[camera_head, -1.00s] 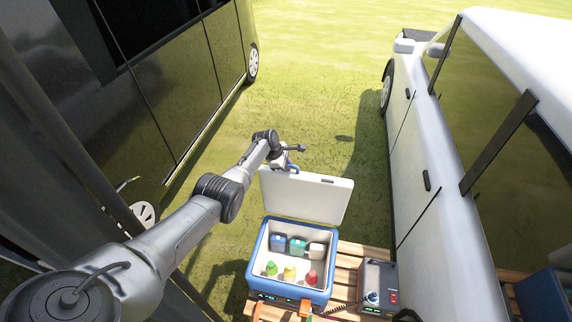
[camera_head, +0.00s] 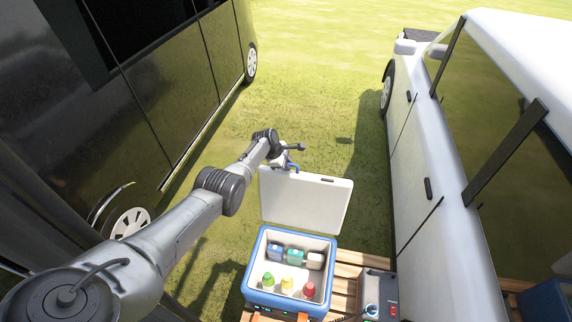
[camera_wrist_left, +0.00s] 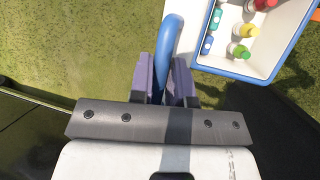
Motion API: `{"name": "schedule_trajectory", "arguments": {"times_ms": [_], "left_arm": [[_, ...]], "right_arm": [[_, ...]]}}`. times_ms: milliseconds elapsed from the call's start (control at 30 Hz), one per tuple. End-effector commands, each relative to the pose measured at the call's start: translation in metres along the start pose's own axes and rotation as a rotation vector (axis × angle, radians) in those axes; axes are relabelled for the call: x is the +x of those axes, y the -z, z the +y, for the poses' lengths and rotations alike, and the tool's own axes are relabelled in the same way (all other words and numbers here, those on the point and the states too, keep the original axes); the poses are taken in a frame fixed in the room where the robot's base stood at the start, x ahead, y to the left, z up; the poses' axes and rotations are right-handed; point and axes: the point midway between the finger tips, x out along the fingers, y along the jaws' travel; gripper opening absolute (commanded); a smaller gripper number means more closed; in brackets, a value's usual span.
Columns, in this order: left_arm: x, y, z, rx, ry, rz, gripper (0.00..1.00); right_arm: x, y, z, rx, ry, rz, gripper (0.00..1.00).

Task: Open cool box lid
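The cool box (camera_head: 250,271) is blue with a white inside and stands open on wooden slats. Its white lid (camera_head: 305,203) stands raised, roughly upright, behind the box. My left gripper (camera_head: 294,163) is at the lid's upper left corner. In the left wrist view its two fingers (camera_wrist_left: 164,82) close on either side of a curved blue handle (camera_wrist_left: 168,36). The open box also shows at the upper right there (camera_wrist_left: 217,63). Part of the handle is hidden between the fingers. My right gripper is not in view.
Inside the box are several bottles, including a red one (camera_head: 309,290). A grey device (camera_head: 378,297) stands right of the box. A dark van (camera_head: 165,90) is on the left and a white vehicle (camera_head: 412,180) on the right, with open grass behind.

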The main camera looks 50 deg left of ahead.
Motion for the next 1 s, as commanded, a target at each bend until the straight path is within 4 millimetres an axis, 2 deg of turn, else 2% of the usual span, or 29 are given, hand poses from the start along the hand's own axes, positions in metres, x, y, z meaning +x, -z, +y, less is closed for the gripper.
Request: {"name": "schedule_trajectory", "arguments": {"times_ms": [33, 200, 567, 767, 1000], "left_arm": [[0.0, 0.001, 0.0, 0.0, 0.001, 0.0, 0.22], [0.0, 0.0, -0.001, 0.001, 0.001, 0.0, 0.39], [-0.005, 0.0, -0.001, 0.002, 0.003, 0.001, 0.39], [-0.027, -0.002, 0.001, 0.004, 0.001, 0.001, 0.39], [-0.066, -0.001, 0.001, 0.005, -0.001, 0.002, 0.39]], "right_arm": [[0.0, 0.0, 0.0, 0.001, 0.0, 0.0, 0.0], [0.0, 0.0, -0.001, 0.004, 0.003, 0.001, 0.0], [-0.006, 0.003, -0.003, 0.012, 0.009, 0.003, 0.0], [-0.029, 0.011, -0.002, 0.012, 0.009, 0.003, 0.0], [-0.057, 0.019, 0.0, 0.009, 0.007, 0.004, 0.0]]}}
